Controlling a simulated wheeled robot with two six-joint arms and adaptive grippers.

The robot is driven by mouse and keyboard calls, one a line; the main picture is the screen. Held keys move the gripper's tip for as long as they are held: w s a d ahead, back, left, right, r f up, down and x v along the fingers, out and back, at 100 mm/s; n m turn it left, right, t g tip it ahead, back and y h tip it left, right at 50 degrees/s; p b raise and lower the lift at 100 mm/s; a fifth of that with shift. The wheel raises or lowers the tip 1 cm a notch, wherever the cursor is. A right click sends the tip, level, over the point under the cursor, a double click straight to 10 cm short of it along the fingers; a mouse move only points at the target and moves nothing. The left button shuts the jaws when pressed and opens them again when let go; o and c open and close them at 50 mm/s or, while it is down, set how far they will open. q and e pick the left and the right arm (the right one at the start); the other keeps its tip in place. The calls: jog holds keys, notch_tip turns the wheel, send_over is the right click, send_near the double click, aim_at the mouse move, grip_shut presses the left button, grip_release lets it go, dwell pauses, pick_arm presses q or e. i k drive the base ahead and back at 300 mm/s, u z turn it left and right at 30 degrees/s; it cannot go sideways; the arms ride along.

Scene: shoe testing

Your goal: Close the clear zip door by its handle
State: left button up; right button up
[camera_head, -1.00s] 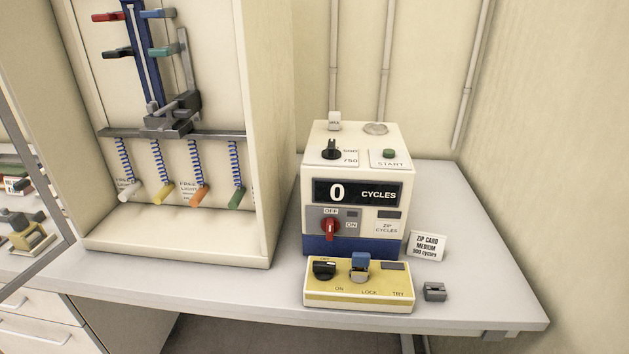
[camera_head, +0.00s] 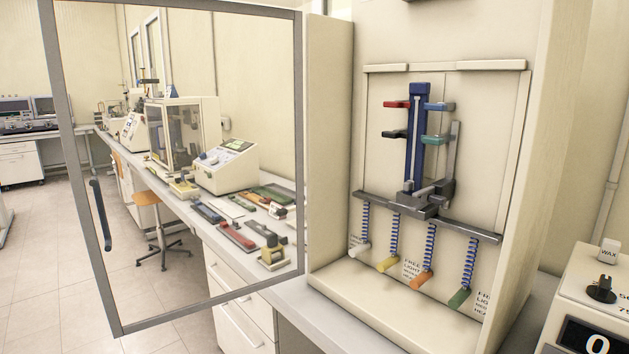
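The clear zip door (camera_head: 299,150) is a grey-framed see-through panel in the head view. It stands swung open to the left of the zip testing cabinet (camera_head: 331,150), hinged at the cabinet's left side. Its dark vertical handle (camera_head: 101,215) is on the door's far left frame bar. The cabinet front is open and shows a blue upright rail (camera_head: 414,140), a grey cross bar and several coloured pegs on striped springs. Neither of my grippers is in view.
A cream control box (camera_head: 570,290) stands right of the cabinet, partly cut off. Through the door I see a bench with testing machines and loose samples, and an orange stool (camera_head: 147,198). Open floor (camera_head: 40,270) lies left of the door.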

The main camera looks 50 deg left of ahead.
aim_at(46, 9)
jog(key=u, duration=0.05)
jog(key=k, duration=0.5)
jog(key=u, duration=3.2)
jog(key=i, duration=3.5)
jog(key=z, duration=4.25)
jog(key=i, duration=1)
jog(key=u, duration=0.05)
